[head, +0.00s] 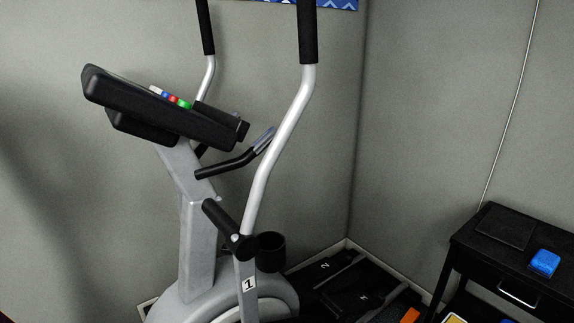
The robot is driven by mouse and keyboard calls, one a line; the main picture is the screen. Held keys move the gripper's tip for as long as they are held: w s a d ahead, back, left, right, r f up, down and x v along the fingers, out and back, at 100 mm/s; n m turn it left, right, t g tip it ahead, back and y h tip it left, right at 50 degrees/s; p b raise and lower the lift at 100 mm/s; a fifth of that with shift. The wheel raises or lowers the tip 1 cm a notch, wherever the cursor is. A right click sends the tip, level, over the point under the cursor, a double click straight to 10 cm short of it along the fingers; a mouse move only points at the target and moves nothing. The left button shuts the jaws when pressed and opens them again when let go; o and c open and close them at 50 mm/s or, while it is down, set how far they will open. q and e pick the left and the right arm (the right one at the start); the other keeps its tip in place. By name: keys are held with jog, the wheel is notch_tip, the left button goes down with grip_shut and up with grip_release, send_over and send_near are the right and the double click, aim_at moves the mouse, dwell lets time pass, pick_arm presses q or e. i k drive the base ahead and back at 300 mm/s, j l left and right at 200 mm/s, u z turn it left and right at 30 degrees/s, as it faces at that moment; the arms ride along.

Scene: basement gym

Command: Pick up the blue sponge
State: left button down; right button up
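A small blue sponge (544,263) lies on top of a black table (486,218) at the lower right of the head view. It looks like a rounded block and sits near the table's right side, close to the picture edge. Nothing touches it from above. Neither of my grippers shows in the head view.
An elliptical trainer (194,240) with tall handles (280,150) and a console (160,108) fills the middle and left. A flat dark item (505,229) lies on the table beside the sponge. Grey walls meet in a corner behind. Orange and yellow items show low at right.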

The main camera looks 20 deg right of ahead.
aim_at(544, 263)
jog(key=z, duration=2.35)
jog(key=u, duration=3)
jog(key=z, duration=2.95)
jog(key=i+z, duration=0.15)
